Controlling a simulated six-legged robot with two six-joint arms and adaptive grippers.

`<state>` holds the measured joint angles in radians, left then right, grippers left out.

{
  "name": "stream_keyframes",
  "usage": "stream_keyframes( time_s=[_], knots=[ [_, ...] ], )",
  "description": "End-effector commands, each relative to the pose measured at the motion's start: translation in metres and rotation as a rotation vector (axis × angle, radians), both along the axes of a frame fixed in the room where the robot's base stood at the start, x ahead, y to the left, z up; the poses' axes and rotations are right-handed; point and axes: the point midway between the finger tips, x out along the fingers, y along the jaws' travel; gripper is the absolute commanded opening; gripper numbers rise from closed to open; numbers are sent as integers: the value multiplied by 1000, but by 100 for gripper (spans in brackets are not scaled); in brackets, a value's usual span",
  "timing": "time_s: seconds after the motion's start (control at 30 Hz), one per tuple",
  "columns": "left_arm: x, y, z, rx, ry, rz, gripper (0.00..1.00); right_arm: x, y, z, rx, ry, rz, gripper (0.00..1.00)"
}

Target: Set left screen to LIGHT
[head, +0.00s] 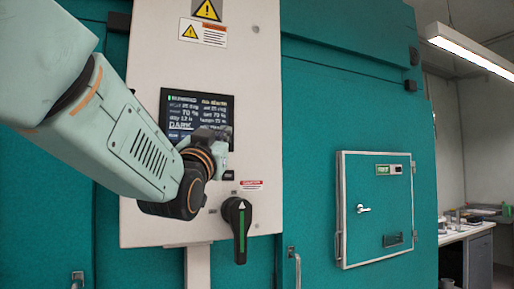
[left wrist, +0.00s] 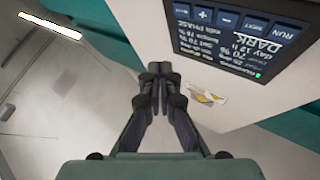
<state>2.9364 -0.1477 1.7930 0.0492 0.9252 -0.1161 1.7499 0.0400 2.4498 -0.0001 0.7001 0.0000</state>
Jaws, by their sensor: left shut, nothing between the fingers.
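The left screen (head: 197,107) is a dark display on a white control panel (head: 262,70). It shows lines of small text and the large word DARK. My left gripper (head: 222,142) is in front of the screen's lower right part and hides some of it. In the left wrist view the screen (left wrist: 235,45) appears upside down at upper right, with a row of blue buttons (left wrist: 225,17), including plus, minus and RUN. There my left gripper (left wrist: 158,72) is shut and empty, with its fingertips left of the screen. I cannot tell whether it touches the panel. My right gripper is not in view.
A black rotary handle (head: 238,228) with a green stripe sticks out below the screen. Warning labels (head: 202,32) are above it. A small white-framed teal door (head: 375,240) with a handle is to the right. A bench (head: 465,232) stands at far right.

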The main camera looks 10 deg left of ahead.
Motion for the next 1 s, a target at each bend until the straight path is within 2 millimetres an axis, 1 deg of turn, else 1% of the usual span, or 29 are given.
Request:
stream_keyframes(
  time_s=[0.03, 0.2, 0.23, 0.3, 0.5, 0.7, 1.0],
  knots=[
    [3, 2, -4, -1, -2, 0, 0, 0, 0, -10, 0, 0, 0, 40],
    [10, 10, -4, 0, -4, 3, 0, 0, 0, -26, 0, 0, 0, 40],
    [13, 12, -3, 0, 0, 4, 0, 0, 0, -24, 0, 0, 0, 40],
    [21, 16, 1, -1, 3, 2, 0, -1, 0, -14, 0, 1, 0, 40],
    [39, 29, 2, 1, 0, 3, 0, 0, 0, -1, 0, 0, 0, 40],
    [53, 38, 1, 2, 0, 2, 0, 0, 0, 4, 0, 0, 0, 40],
    [59, 42, 0, 2, -1, 3, 0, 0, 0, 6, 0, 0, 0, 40]
  ],
)
